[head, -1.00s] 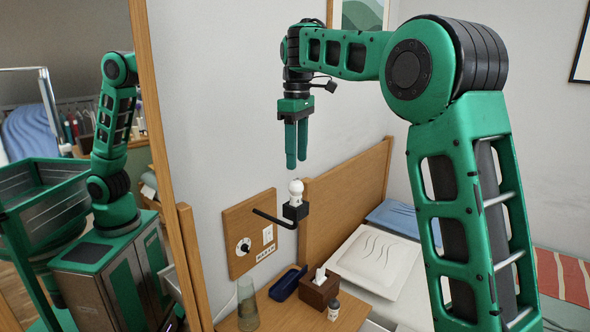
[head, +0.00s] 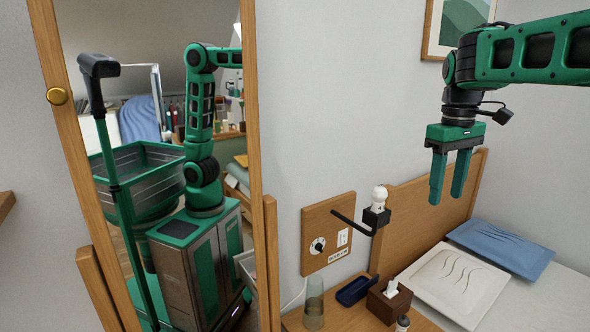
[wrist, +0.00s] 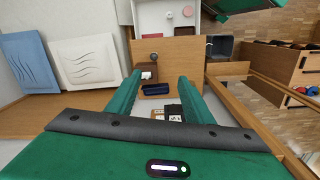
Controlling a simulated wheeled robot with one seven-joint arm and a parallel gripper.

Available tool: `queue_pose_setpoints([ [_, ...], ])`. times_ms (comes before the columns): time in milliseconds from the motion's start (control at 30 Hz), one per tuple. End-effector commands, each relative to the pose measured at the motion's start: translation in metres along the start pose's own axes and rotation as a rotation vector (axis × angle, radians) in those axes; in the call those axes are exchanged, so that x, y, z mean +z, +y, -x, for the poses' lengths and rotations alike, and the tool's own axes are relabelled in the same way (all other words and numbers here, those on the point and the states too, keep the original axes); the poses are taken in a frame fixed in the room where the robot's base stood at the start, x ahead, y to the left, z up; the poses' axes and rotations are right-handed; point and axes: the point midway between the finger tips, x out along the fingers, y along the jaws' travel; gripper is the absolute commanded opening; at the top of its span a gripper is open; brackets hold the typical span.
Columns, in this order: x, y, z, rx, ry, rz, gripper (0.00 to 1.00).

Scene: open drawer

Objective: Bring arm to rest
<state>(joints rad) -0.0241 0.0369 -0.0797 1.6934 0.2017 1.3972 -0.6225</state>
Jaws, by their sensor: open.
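My gripper (head: 449,181) hangs from my raised arm at the upper right of the head view. Its two green fingers point down, stand apart and hold nothing. It is in the air in front of the wooden headboard (head: 413,215), higher than the nightstand (head: 352,318) and the pillows. In the wrist view my gripper (wrist: 160,90) shows two spread fingers with the nightstand far below and a gap of air between them.
A wall lamp (head: 377,205) juts from a wooden wall panel (head: 316,240) left of the gripper. A glass (head: 314,305), a blue tray (head: 356,289) and a tissue box (head: 388,302) stand on the nightstand. A white pillow (head: 455,284) and a blue one (head: 500,248) lie on the bed. A framed mirror (head: 262,160) stands left.

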Motion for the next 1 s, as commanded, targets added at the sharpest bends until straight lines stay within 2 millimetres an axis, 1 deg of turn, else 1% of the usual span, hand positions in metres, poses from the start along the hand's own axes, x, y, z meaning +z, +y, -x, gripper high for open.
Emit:
queue_pose_setpoints([
  [33, 0.030, 0.005, -0.009, 0.001, -0.002, -0.079, 0.47],
  [133, 0.083, 0.009, -0.030, 0.001, -0.004, -0.235, 0.47],
  [233, 0.136, 0.006, -0.054, -0.003, -0.005, -0.388, 0.47],
  [267, 0.151, 0.004, -0.063, -0.005, -0.005, -0.433, 0.47],
  [300, 0.172, 0.000, -0.074, -0.008, -0.005, -0.494, 0.47],
  [367, 0.201, -0.007, -0.091, -0.014, -0.005, -0.582, 0.47],
  [400, 0.219, -0.013, -0.103, -0.018, -0.005, -0.638, 0.47],
  [500, 0.257, -0.029, -0.130, -0.030, -0.004, -0.760, 0.47],
  [600, 0.283, -0.044, -0.151, -0.040, -0.004, -0.848, 0.47],
  [700, 0.298, -0.054, -0.164, -0.047, -0.005, -0.901, 0.47],
  [800, 0.304, -0.058, -0.170, -0.050, -0.005, -0.925, 0.47],
  [1000, 0.304, -0.058, -0.171, -0.050, -0.005, -0.927, 0.47],
])
